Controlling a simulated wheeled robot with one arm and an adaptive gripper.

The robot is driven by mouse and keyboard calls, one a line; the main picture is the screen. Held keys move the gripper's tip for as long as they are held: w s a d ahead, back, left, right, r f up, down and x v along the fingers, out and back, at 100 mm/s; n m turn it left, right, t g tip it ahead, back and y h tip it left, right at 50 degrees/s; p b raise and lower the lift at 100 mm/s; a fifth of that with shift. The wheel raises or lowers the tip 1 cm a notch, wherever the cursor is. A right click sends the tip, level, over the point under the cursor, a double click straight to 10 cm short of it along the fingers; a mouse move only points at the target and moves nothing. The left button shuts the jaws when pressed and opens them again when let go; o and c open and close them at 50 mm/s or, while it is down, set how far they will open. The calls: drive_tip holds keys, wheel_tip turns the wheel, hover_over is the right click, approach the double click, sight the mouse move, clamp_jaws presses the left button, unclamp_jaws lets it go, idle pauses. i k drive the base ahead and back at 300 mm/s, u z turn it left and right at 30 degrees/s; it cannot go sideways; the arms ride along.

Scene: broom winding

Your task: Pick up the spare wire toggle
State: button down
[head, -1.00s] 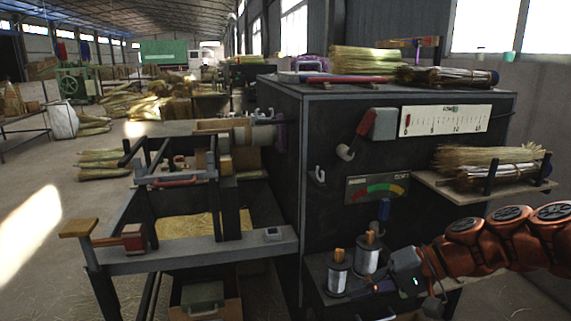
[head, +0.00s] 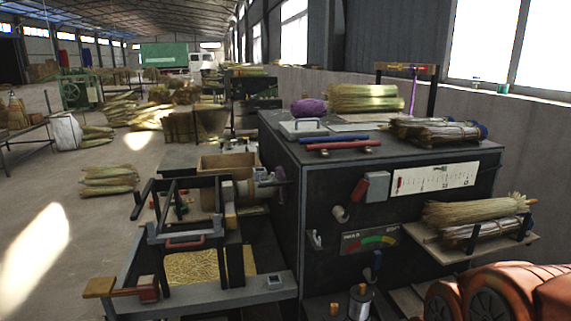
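Two wire spools stand on a low shelf on the front of the black cabinet, at the bottom of the head view. The right spool (head: 358,303) has an orange-tan wooden piece (head: 361,290) on top. The left spool is mostly cut off, with a similar wooden piece (head: 334,308) showing. I cannot tell whether either piece is the spare wire toggle. My arm's orange links fill the bottom right corner. My gripper is below the picture, so its fingers and anything in them are hidden.
A winding bench with a straw-filled tray (head: 192,268) stands to the left. The floor (head: 70,235) farther left is open.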

sight(362, 289)
drive_tip(key=z, duration=0.8)
drive_tip(key=i, duration=0.3)
drive_tip(key=u, duration=1.35)
drive_tip(key=i, duration=0.5)
